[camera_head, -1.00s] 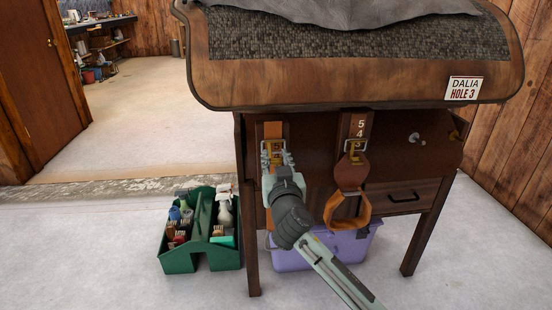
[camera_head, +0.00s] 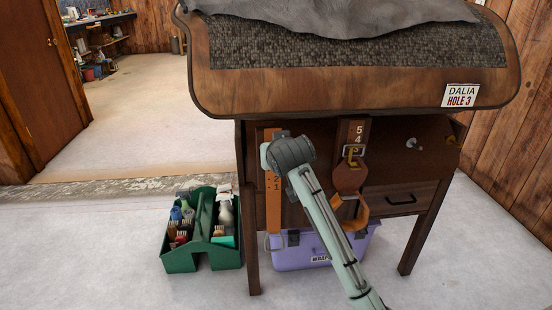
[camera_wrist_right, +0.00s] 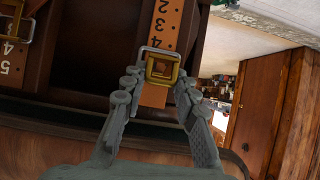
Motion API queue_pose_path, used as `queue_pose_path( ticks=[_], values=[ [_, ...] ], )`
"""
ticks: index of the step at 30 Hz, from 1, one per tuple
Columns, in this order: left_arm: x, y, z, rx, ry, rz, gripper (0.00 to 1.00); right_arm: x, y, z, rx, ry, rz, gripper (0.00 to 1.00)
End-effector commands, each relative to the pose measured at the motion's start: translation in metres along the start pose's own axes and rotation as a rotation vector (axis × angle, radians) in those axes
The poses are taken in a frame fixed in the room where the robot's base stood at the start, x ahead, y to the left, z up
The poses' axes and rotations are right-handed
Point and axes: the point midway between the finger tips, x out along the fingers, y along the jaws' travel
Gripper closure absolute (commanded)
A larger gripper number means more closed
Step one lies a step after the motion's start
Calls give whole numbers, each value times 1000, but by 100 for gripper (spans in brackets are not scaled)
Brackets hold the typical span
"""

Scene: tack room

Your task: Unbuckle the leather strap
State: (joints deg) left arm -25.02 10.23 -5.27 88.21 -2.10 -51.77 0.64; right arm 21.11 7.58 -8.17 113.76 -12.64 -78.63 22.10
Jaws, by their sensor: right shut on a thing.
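A tan leather strap (camera_head: 273,205) with stamped numbers hangs down the left of the rack front. In the right wrist view the strap (camera_wrist_right: 166,25) passes at a metal buckle (camera_wrist_right: 163,68) with a silver outer frame and a brass inner frame. A short orange strap end (camera_wrist_right: 153,96) lies on the gripper side of the buckle. My right gripper (camera_wrist_right: 158,78) has its fingers on either side of the buckle and strap end, closed on the strap there; the exact contact is hard to see. In the head view my wrist hides the fingers and buckle. My left gripper is out of view.
A second numbered strap with a buckle (camera_head: 353,152) hangs to the right, ending in an orange loop. The padded rack (camera_head: 350,85) overhangs above. A green brush caddy (camera_head: 184,259) and a purple box (camera_head: 293,252) stand below. Open floor lies left.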

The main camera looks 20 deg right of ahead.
Motion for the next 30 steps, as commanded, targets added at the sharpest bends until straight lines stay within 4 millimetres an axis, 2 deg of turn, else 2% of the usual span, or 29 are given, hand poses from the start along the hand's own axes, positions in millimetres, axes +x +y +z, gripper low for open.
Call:
queue_pose_path(
  ticks=[12,28,29,30],
  values=[
    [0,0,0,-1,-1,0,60,-2,0,-12,1,-182,1,100],
    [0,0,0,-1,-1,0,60,-2,0,-12,2,-204,2,100],
    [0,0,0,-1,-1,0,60,-2,0,-12,2,-204,2,68],
    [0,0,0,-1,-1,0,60,-2,0,-12,2,-203,2,63]
  ],
)
